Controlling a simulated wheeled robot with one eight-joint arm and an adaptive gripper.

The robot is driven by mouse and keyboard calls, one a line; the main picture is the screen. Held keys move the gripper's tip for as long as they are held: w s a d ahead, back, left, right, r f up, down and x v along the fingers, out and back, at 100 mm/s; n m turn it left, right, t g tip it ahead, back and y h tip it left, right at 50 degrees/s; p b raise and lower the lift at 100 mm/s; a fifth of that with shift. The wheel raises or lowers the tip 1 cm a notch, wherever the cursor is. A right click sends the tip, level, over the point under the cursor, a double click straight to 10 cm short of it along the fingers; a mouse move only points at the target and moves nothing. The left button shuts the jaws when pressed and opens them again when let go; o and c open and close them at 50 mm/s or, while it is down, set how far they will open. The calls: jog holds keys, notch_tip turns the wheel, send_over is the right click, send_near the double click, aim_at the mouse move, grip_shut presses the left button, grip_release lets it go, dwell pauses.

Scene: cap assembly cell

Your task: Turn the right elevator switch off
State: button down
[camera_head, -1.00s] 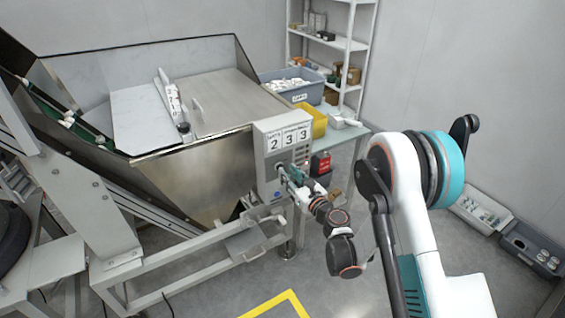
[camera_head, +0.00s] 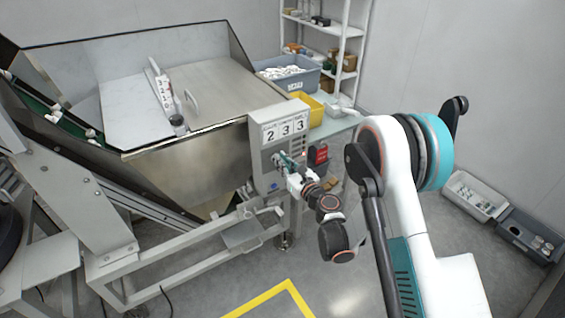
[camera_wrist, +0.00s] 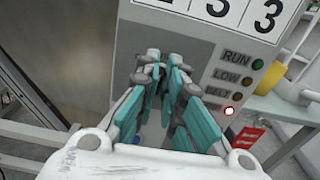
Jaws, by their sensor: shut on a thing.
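The grey control box (camera_head: 268,178) hangs on the front right of the hopper frame. My gripper (camera_head: 283,160) is at its front face. In the wrist view my gripper (camera_wrist: 161,66) has its teal-padded fingers reaching to the panel, left of the lamp column. It is shut on a switch there; the fingers hide the switch itself, so its position cannot be read.
The panel's lamps are labelled RUN (camera_wrist: 257,64), LOW (camera_wrist: 246,81) and BELT; the bottom lamp (camera_wrist: 229,111) glows red. Number cards (camera_head: 285,130) read 2, 3, 3. A metal hopper (camera_head: 195,165) stands left. A red container (camera_head: 319,154) is right of the box.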

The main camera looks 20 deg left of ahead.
jog(key=shift+n, duration=0.4)
jog(key=shift+s+a+f+n, duration=0.1)
jog(key=shift+s+n, duration=0.05)
jog(key=shift+n, duration=1.2)
jog(key=shift+s+a+f+n, duration=0.1)
jog(key=shift+s+n, duration=0.05)
jog(key=shift+n, duration=1.15)
jog(key=shift+s+a+f+n, duration=0.1)
jog(key=shift+s+n, duration=0.05)
jog(key=shift+n, duration=1.2)
jog(key=c, duration=1.7)
grip_release()
jog(key=shift+r, duration=0.15)
notch_tip(320, 180, up, 10)
jog(key=shift+f, duration=0.1)
